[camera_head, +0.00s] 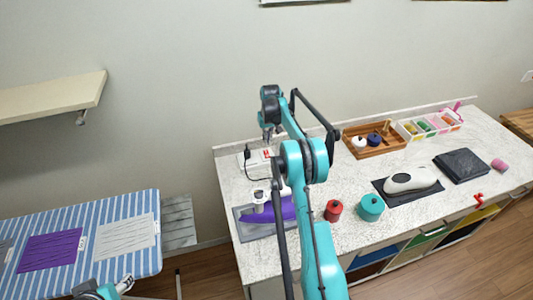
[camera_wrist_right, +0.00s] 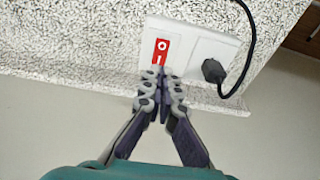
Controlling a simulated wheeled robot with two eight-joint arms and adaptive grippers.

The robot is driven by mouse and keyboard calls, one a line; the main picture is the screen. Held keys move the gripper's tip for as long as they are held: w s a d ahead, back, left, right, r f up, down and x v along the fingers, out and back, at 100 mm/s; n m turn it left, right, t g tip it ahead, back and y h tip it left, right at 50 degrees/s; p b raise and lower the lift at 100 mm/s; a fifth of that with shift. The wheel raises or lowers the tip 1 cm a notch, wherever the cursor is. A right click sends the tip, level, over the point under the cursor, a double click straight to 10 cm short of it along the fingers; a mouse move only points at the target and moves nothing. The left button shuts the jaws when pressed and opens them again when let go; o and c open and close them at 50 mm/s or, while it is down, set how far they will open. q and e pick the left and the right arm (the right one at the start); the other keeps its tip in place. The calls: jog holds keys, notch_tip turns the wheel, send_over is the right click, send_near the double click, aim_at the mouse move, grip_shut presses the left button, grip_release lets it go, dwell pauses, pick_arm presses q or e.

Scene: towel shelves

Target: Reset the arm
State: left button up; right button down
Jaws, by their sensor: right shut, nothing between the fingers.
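My right arm (camera_head: 318,250) reaches up over the counter, bent at the elbow, with its wrist high in front of the wall. My right gripper (camera_head: 267,136) points down over a white switch box (camera_head: 257,158) at the counter's back edge. In the right wrist view the gripper (camera_wrist_right: 162,80) is shut and empty, its tips at the lower end of the red rocker switch (camera_wrist_right: 162,51); I cannot tell whether they touch it. Part of my left gripper (camera_head: 124,284) shows at the lower left; its fingers are not clear.
A purple item (camera_head: 270,210) lies on a grey mat, partly behind my right arm. A red pot (camera_head: 333,210) and a teal pot (camera_head: 370,207) stand close to its right. A black plug (camera_wrist_right: 212,70) with a cable sits in the box. A striped board (camera_head: 140,205) lies left.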

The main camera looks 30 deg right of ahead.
dwell(0.4)
jog(key=s+a+r+n+t+b, duration=0.1)
jog(key=s+a+r+b, duration=0.3)
jog(key=s+a+r, duration=0.35)
jog(key=s+a+r+t+b, duration=0.2)
jog(key=s+a+r+b, duration=0.2)
jog(key=s+a, duration=0.5)
jog(key=s+a+f+b, duration=0.2)
jog(key=s+a+f, duration=0.1)
jog(key=s, duration=0.4)
jog(key=s+a+f+n+t+b, duration=0.1)
jog(key=s+a+f+b, duration=0.1)
jog(key=s+a+f, duration=0.2)
jog(key=s+a+f+t+b, duration=0.1)
jog(key=s+a+f, duration=0.3)
jog(key=s, duration=0.7)
jog(key=shift+f+n+b, duration=0.35)
jog(key=shift+n+b, duration=0.05)
jog(key=shift+b, duration=0.05)
